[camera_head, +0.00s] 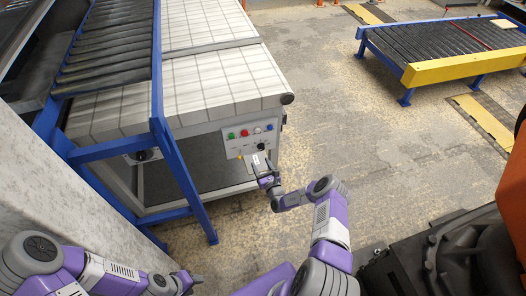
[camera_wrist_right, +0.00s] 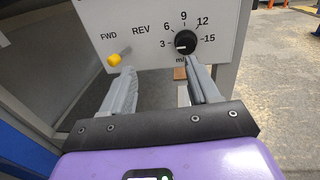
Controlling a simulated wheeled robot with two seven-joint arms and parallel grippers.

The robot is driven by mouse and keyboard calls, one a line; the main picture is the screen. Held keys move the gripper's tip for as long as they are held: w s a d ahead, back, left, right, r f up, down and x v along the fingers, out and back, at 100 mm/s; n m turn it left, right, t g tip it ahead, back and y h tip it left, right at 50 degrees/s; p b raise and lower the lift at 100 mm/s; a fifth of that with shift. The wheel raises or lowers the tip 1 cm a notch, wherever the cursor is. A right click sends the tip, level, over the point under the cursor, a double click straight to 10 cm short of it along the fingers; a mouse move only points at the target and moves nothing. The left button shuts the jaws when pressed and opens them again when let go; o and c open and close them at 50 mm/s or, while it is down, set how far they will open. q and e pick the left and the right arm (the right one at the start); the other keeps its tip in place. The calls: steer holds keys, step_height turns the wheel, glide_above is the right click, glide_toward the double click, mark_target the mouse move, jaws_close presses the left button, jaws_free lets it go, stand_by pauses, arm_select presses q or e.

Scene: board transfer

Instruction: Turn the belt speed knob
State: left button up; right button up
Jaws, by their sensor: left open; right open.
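The belt speed knob (camera_wrist_right: 185,42) is a round black dial on the white control panel (camera_wrist_right: 150,22), with a scale from 3 to 15 around it. Its pale mark points left, near the 3. In the head view the knob (camera_head: 262,146) is a small dark spot at the panel's lower right. My right gripper (camera_head: 262,166) faces the panel, open and empty. In the right wrist view its fingers (camera_wrist_right: 159,68) are spread, and the knob lies just beyond the right-hand fingertip, not centred between them. My left gripper (camera_head: 187,279) is open at the bottom of the head view, away from the panel.
Green (camera_head: 231,135), red (camera_head: 244,133) and other buttons line the panel above. A blue frame leg (camera_head: 188,182) stands left of it. Open floor (camera_head: 350,130) lies right.

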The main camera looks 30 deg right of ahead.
mark_target(262, 149)
steer(key=w+d+b, duration=0.1)
steer(key=w, duration=0.1)
steer(key=w+d+h+b, duration=0.1)
steer(key=w+d, duration=0.1)
steer(key=w+d+m+h+b, duration=0.1)
steer(key=w, duration=0.1)
steer(key=shift+d+f, duration=0.2)
steer(key=shift+w+d+r, duration=0.1)
steer(key=shift+w+d, duration=0.05)
steer(key=shift+w, duration=0.25)
steer(key=c, duration=1)
